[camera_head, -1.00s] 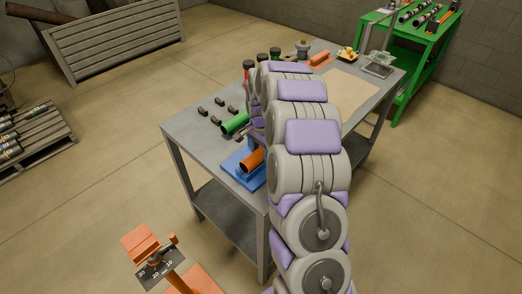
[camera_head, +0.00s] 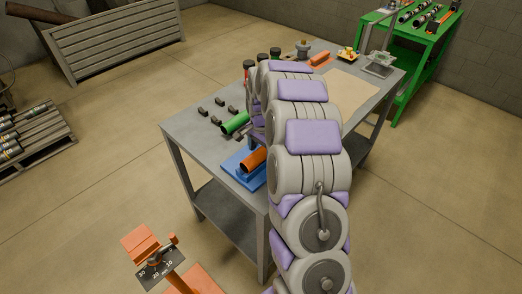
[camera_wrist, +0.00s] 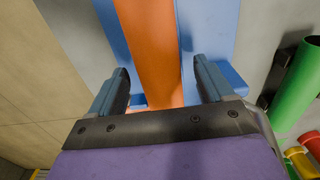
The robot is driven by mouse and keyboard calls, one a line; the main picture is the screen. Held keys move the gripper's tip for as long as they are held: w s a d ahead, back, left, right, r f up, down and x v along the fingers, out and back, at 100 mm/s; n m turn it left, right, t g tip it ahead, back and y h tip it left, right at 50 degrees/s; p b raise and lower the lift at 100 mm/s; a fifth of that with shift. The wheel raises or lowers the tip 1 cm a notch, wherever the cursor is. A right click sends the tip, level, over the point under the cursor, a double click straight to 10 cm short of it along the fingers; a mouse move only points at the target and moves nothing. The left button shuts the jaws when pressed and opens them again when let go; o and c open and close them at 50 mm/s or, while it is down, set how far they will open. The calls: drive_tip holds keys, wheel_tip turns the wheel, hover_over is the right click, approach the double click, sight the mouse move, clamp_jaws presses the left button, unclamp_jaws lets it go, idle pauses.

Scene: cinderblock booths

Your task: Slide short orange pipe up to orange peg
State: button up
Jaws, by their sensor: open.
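A short orange pipe (camera_head: 252,160) lies in a blue holder (camera_head: 246,181) at the near end of the grey workbench. In the wrist view the orange pipe (camera_wrist: 150,45) runs lengthwise between the fingers of my gripper (camera_wrist: 164,82). The fingers are open, one on each side of the pipe, with gaps visible. The blue holder (camera_wrist: 207,35) shows beneath it. In the head view my arm hides my gripper and part of the holder. I cannot make out the orange peg with certainty.
A green pipe (camera_head: 235,123) lies beside the holder, with several small dark blocks on the bench (camera_head: 190,128). Another orange piece (camera_head: 319,58) lies at the far end. An orange stand (camera_head: 140,243) is at the lower left. Open floor lies left of the bench.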

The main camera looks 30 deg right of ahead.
sight(261, 149)
wheel_tip(261, 149, up, 17)
drive_tip(key=p, duration=0.3)
idle(0.3)
